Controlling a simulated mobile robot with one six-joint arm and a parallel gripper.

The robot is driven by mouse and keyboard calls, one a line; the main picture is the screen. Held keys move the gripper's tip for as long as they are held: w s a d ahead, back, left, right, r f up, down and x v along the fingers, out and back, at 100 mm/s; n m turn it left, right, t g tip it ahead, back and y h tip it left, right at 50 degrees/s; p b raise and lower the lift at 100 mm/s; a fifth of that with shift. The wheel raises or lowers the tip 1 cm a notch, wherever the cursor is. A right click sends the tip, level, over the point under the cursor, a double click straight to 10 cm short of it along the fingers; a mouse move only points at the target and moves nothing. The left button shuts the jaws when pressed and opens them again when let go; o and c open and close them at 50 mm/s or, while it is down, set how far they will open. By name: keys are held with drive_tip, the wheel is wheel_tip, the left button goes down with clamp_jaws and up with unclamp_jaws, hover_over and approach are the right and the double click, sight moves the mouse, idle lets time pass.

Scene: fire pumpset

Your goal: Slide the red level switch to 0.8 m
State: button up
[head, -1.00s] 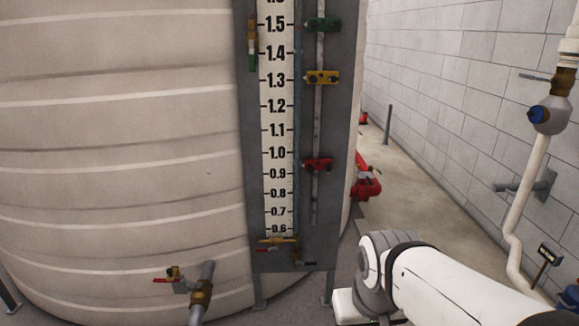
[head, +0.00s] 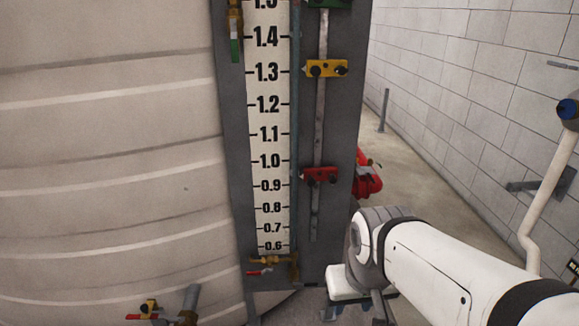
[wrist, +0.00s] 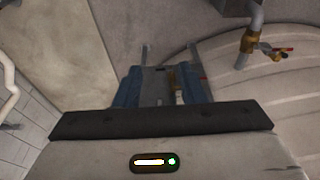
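The red level switch (head: 321,175) sits on a vertical rail (head: 318,130) at the right of the gauge panel (head: 345,90). It stands between the 0.9 and 1.0 marks of the white scale (head: 268,150). In the head view, my arm is low and right of the panel, and the fingers are not clearly seen. In the wrist view, my gripper (wrist: 162,90) shows two bluish fingers spread apart with nothing held between them. The lower panel shows beyond them, upside down. The red switch cannot be made out in that view.
A yellow switch (head: 327,68) and a green one (head: 328,3) sit higher on the rail. Brass valve fittings (head: 270,260) are at the scale's foot. The large tank (head: 110,150) fills the left. A block wall (head: 470,90) and pipe (head: 548,190) stand right, with open floor between.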

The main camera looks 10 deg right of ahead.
drive_tip(key=shift+o, duration=0.2)
drive_tip(key=shift+o, duration=0.8)
drive_tip(key=shift+w+d, duration=0.1)
drive_tip(key=shift+w, duration=0.05)
drive_tip(key=shift+o, duration=0.3)
drive_tip(key=w+f+t+b, duration=0.2)
drive_tip(key=w+t+b, duration=0.1)
drive_tip(key=w, duration=0.8)
drive_tip(key=w+f+t+b, duration=0.2)
drive_tip(key=w+t+b, duration=0.2)
drive_tip(key=w, duration=0.6)
drive_tip(key=w+f+n+t+b, duration=0.1)
drive_tip(key=w+t+b, duration=0.3)
drive_tip(key=w, duration=0.7)
drive_tip(key=shift+w+d+f, duration=0.3)
drive_tip(key=shift+d+f, duration=0.1)
drive_tip(key=shift+f, duration=0.2)
drive_tip(key=t+b, duration=0.6)
drive_tip(key=t, duration=0.1)
approach(312, 184)
drive_tip(key=f+x, duration=0.1)
drive_tip(key=x, duration=0.2)
drive_tip(key=shift+n+t, duration=0.5)
drive_tip(key=shift+t, duration=0.4)
drive_tip(key=shift+x, duration=4)
drive_tip(key=shift+a, duration=0.1)
drive_tip(key=shift+c, duration=0.3)
clamp_jaws()
